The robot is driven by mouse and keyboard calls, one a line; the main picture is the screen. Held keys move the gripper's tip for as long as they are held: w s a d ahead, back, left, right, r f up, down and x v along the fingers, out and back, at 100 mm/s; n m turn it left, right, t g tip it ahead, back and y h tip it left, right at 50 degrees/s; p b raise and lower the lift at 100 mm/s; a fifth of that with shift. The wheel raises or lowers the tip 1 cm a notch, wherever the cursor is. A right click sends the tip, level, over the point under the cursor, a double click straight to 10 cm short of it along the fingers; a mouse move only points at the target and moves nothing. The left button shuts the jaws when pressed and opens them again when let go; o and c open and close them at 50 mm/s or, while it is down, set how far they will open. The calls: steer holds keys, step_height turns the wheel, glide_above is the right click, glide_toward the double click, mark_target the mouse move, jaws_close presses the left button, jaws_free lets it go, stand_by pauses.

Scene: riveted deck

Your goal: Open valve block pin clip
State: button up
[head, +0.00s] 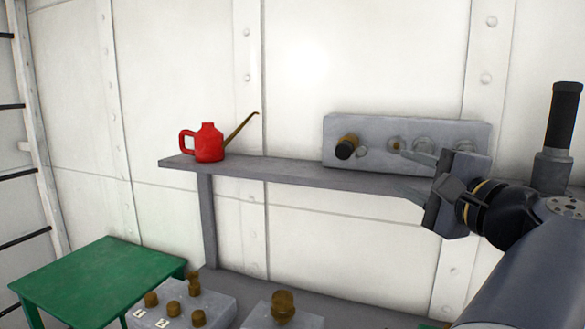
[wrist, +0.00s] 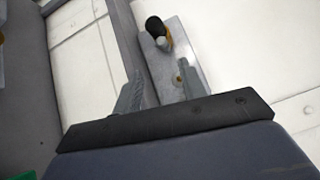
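A grey block (head: 375,128), which I take for the valve block, stands on a grey shelf against the wall. A black knob with a brass collar (head: 346,147) sticks out at its left, beside a small pale round fitting (head: 362,152). Further right is a small brass piece on a round seat (head: 396,145); whether it is the pin clip I cannot tell. My gripper (head: 405,171) is at the block's right half, fingers apart and nothing between them. In the wrist view the block (wrist: 185,50) and the small brass piece (wrist: 178,78) show beyond the fingers. Contact is unclear.
A red oil can (head: 209,143) with a long brass spout stands at the shelf's (head: 290,172) left end. A green table (head: 95,278) is lower left. Grey boxes with brass knobs (head: 172,308) stand below the shelf. The shelf between can and block is clear.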

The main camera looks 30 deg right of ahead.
mark_target(365, 153)
steer(key=shift+w+d+r+p, duration=0.15)
steer(key=shift+w+p, duration=0.15)
steer(key=shift+w, duration=1.45)
steer(key=shift+w+d+r+p, duration=0.15)
steer(key=shift+w+p, duration=0.1)
steer(key=shift+w, duration=1.5)
steer(key=shift+w+d+r+p, duration=0.15)
steer(key=shift+w+p, duration=0.15)
steer(key=shift+w, duration=1.45)
steer(key=shift+c, duration=0.2)
jaws_close()
